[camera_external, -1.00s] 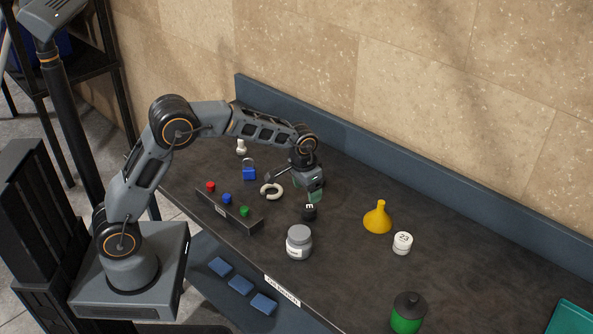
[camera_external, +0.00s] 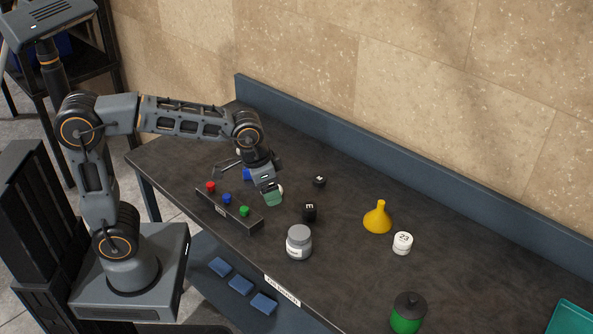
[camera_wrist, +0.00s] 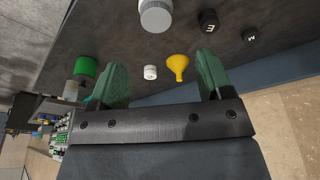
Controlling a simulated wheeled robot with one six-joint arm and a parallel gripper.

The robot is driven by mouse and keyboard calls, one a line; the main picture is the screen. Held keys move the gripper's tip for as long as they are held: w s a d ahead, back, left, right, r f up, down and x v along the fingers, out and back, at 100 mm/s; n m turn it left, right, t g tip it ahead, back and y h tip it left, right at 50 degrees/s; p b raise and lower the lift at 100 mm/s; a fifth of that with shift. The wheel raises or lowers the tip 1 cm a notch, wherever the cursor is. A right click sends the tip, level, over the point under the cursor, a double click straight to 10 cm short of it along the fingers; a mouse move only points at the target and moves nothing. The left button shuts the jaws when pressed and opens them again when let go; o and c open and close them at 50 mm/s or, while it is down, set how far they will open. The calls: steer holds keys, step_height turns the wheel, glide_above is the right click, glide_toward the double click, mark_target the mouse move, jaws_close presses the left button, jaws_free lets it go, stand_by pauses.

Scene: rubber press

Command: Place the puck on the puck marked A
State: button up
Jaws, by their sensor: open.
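A black puck marked E (camera_external: 309,213) stands on the bench behind the grey jar. It also shows at the top of the wrist view (camera_wrist: 208,22). A second black puck (camera_external: 320,181) stands farther back, apart from it; its letter is too small to read, also in the wrist view (camera_wrist: 250,35). I can read no A on any puck. My gripper (camera_external: 250,181) is open and empty, above the bench left of the black pucks. Its green fingers (camera_wrist: 163,77) stand wide apart in the wrist view.
A button box (camera_external: 228,210) with red, blue and green buttons stands below my gripper. A grey jar (camera_external: 299,243), yellow funnel (camera_external: 377,218) and green jar (camera_external: 408,313) stand on the bench (camera_external: 350,270). A blue padlock (camera_external: 247,174) is partly hidden by my gripper.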

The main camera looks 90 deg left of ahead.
steer(key=s+d+f+m+t, duration=0.1)
steer(key=s+d+m, duration=0.2)
steer(key=s+d, duration=0.5)
steer(key=s, duration=0.5)
steer(key=shift+f+t+h, duration=0.3)
steer(key=shift+f, duration=0.1)
